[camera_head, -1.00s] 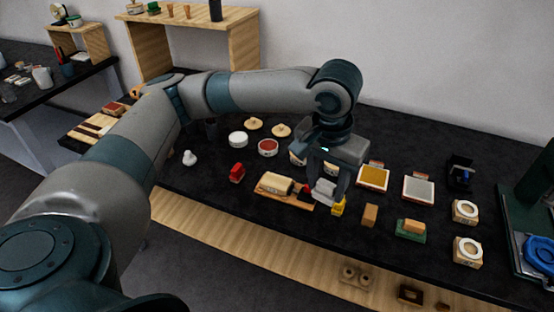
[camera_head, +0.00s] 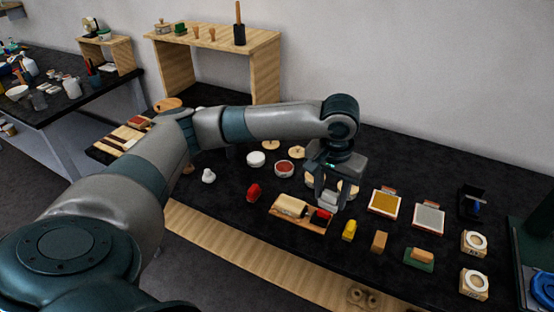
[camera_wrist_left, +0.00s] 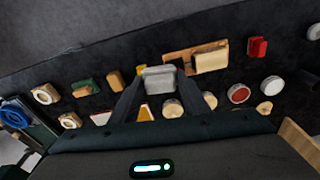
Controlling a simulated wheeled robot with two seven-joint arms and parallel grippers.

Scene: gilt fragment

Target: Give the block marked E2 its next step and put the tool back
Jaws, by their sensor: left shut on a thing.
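My left gripper (camera_head: 326,198) is shut on a pale grey block-like tool (camera_head: 328,199), held over the black table just behind a wooden board. In the left wrist view the pale grey tool (camera_wrist_left: 160,78) sits between the two fingertips. Two wooden blocks with white rings, (camera_head: 473,242) and (camera_head: 475,283), stand at the right; their markings are too small to read, so I cannot tell which is E2. My right gripper is not in view.
A yellow block (camera_head: 349,230), a tan block (camera_head: 380,242) and a green-based block (camera_head: 419,258) line the front. Gold (camera_head: 385,203) and silver (camera_head: 429,219) pads lie to the right. A red item (camera_head: 253,192) stands left. A wooden shelf (camera_head: 265,65) is behind.

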